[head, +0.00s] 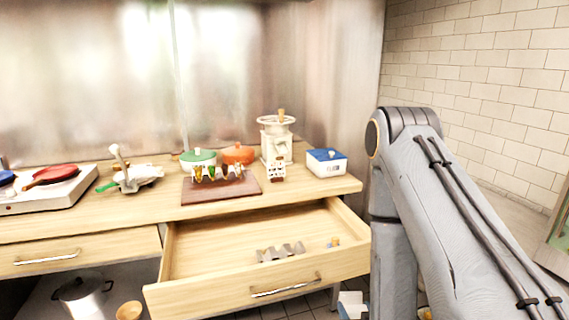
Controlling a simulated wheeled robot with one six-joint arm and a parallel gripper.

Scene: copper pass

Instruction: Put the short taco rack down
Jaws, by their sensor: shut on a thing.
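A small grey metal zigzag rack (280,252) lies empty in the open drawer (215,262), towards its front. A second rack filled with tacos (218,173) stands on a reddish-brown board (190,192) on the counter. I cannot tell for sure which rack is the short one. My arm stands at the right, bent at the elbow, with its forearm running down out of the bottom of the picture. My gripper is out of view, and so is anything in it.
The wooden counter (325,186) holds a green pot (198,158), an orange pot (237,154), a white press (277,143), a blue-lidded box (326,162) and a scoop (124,172). A small item (334,242) lies at the drawer's right. The drawer's left part is clear.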

